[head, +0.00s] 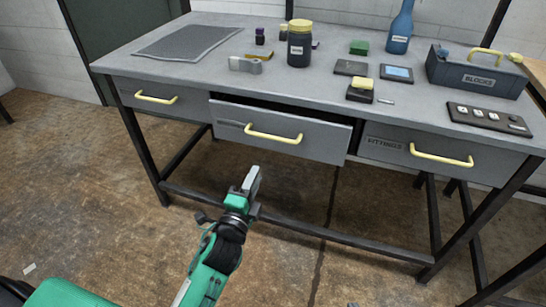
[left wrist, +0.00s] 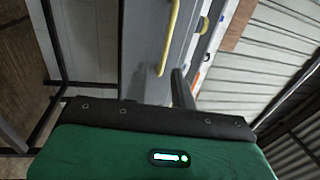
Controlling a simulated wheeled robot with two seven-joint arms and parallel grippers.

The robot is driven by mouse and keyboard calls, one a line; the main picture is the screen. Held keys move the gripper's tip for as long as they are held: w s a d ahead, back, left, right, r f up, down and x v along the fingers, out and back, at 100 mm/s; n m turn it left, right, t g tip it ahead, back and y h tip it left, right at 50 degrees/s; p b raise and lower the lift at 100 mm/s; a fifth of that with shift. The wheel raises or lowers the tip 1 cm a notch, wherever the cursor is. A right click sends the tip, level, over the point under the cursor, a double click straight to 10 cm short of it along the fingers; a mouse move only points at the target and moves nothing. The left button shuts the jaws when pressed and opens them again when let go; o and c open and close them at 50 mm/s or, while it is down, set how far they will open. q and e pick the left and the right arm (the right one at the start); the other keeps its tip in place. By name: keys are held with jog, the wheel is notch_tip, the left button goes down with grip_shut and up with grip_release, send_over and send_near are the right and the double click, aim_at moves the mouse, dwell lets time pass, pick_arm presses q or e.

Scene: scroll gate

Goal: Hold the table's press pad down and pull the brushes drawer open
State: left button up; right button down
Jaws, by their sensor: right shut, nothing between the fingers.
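The table's middle drawer (head: 310,142) stands partly open, with a dark gap above its front. Its label is too small to read, so I cannot tell whether it is the brushes drawer. It has a yellow handle (head: 273,134). My left gripper (head: 251,180) is in front of and below that handle, apart from it and empty. In the left wrist view a grey finger (left wrist: 182,88) shows near a yellow handle (left wrist: 170,38). A black block with a yellow top (head: 361,90) may be the press pad; nothing touches it. My right gripper is not in view.
A left drawer (head: 190,103) and a FITTINGS drawer (head: 395,160) look closed. On the tabletop are a dark jar (head: 299,50), a blue bottle (head: 399,32), a BLOCKS box (head: 480,78) and a button panel (head: 488,119).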

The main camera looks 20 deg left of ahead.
aim_at(271, 136)
pick_arm(q)
jog(key=w+r, duration=0.1)
jog(key=w, duration=0.3)
jog(key=w+r, duration=0.1)
jog(key=w, duration=0.3)
jog(key=w+r, duration=0.1)
jog(key=w, duration=0.4)
jog(key=shift+w+d+r+b, duration=0.1)
jog(key=shift+d+r+b, duration=0.1)
jog(key=shift+d+b, duration=0.1)
grip_shut()
